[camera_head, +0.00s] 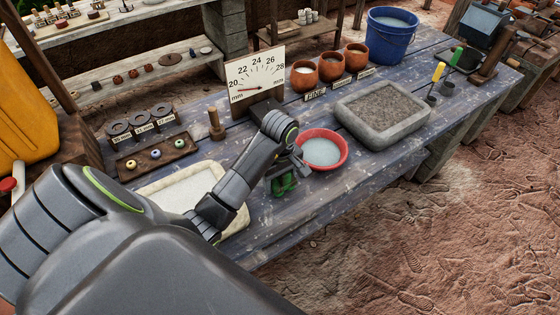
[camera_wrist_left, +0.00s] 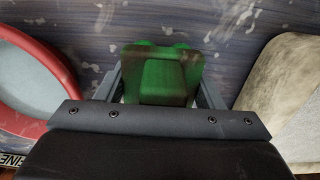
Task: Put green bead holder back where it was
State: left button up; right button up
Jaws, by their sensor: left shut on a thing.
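The green bead holder (camera_wrist_left: 168,78) is a small green block with two rounded bumps at its far edge, seen in the left wrist view. It sits between the two fingers of my left gripper (camera_wrist_left: 165,88), which is shut on it. In the head view the green bead holder (camera_head: 284,184) shows low beneath my left gripper (camera_head: 284,174), over the blue table, just left of the red bowl. I cannot tell whether it touches the table. My right gripper is not in view.
The red bowl (camera_head: 322,149) of pale liquid stands close right of my gripper. A pale slab (camera_head: 176,192) lies to the left, partly behind my arm. A dial board (camera_head: 255,76), wooden peg (camera_head: 215,124), bead tray (camera_head: 157,158) and grey stone tray (camera_head: 383,112) stand around.

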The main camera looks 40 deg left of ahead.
pick_arm(q)
jog(key=shift+f, duration=0.65)
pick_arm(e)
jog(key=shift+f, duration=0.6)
pick_arm(q)
jog(key=shift+f+b, duration=0.2)
jog(key=shift+b, duration=0.2)
jog(key=o, duration=1.2)
jog(key=shift+r, duration=0.1)
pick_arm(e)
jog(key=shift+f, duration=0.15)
pick_arm(q)
jog(key=shift+r, duration=0.15)
